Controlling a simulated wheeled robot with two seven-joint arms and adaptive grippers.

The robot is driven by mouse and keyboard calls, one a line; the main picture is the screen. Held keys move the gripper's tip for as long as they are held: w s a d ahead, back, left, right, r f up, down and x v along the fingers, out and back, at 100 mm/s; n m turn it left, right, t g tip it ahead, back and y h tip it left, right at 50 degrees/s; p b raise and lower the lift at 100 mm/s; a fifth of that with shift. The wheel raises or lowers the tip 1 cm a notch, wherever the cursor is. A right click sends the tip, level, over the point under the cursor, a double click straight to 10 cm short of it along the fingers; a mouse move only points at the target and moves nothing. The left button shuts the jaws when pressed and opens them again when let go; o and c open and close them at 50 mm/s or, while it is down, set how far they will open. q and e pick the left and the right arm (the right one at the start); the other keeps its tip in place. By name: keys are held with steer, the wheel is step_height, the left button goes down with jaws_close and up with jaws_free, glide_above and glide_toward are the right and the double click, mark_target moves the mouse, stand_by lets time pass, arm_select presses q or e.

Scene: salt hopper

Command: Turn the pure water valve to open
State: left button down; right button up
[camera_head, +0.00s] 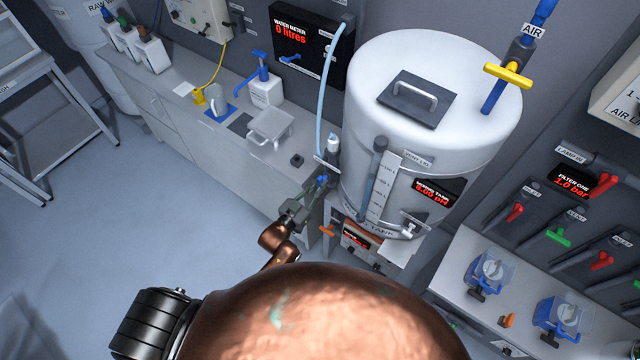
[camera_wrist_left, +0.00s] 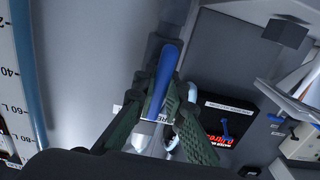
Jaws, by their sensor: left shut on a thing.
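The pure water valve has a blue lever handle (camera_head: 322,180). It sits on a grey pipe beside the left side of the white mixing tank (camera_head: 365,110). The handle also shows in the left wrist view (camera_wrist_left: 167,68), long and nearly upright in the picture. A white label ending in "RE" lies just below it, partly covered by the fingers. My left gripper (camera_head: 312,194) reaches in from below and is shut on the handle. In the left wrist view its dark green fingers (camera_wrist_left: 162,105) stand on both sides of the handle's lower end. My right gripper is not in view.
A water meter (camera_head: 295,45) reading 0 litres is on the wall. A yellow air valve (camera_head: 507,75) stands above the tank. Open floor lies at the left.

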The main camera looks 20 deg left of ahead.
arm_select(q)
steer(key=c, duration=2)
jaws_free()
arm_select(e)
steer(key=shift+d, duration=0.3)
arm_select(q)
steer(key=shift+o, duration=0.2)
steer(key=v, duration=1.2)
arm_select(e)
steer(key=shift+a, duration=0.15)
